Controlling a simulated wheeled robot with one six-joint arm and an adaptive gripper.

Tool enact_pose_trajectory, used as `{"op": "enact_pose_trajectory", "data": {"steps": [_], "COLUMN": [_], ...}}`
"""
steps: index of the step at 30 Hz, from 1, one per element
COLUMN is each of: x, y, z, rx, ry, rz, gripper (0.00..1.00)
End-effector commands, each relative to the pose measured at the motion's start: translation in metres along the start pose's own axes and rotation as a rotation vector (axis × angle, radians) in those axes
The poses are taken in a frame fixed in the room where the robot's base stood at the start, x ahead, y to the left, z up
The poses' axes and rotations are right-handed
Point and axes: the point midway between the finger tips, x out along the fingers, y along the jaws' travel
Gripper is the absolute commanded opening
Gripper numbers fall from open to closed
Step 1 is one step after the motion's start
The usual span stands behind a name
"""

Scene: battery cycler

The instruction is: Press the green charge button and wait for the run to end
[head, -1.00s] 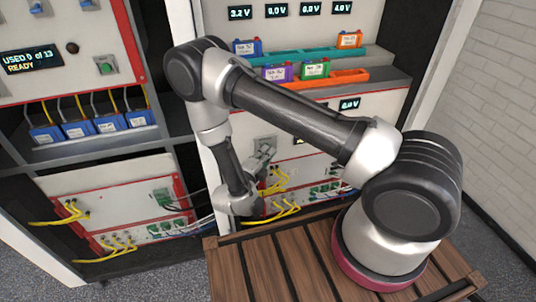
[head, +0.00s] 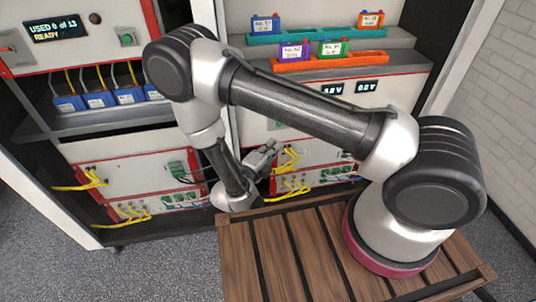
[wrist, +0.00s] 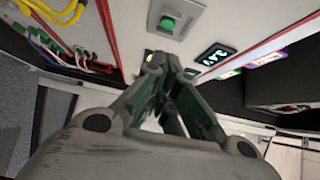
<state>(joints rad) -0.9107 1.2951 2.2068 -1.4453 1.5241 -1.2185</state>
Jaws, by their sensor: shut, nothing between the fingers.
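In the head view a green button (head: 127,39) sits on the upper left cabinet panel, right of a display (head: 55,29) reading "USED 0 of 13 READY". My gripper (head: 270,150) is low in front of the right cabinet, well below and right of that button. In the wrist view my gripper (wrist: 166,63) is shut and empty, its fingers pointing at a light panel. A green button (wrist: 168,22) on a grey plate shows just beyond the fingertips, apart from them. A lit display (wrist: 214,54) is beside it. I cannot tell which green button is the charge button.
Blue battery packs (head: 98,97) stand on the left shelf. Labelled packs sit in a teal tray (head: 315,36) and an orange tray (head: 355,60) on the right. A slatted wooden deck (head: 265,250) lies under my arm.

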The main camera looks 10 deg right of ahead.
Motion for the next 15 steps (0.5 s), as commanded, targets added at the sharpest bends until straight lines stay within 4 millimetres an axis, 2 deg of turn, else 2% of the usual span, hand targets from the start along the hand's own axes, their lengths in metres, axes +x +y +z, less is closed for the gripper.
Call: {"op": "enact_pose_trajectory", "data": {"steps": [1, 6, 15], "x": [-0.011, -0.032, -0.04], "y": [0.0, 0.0, 0.0], "z": [0.001, 0.0, -0.001], "rx": [0.001, -0.002, -0.002], "ry": [-0.005, -0.002, 0.002], "rz": [0.0, 0.0, 0.0], "gripper": [0.0, 0.0, 0.0]}}
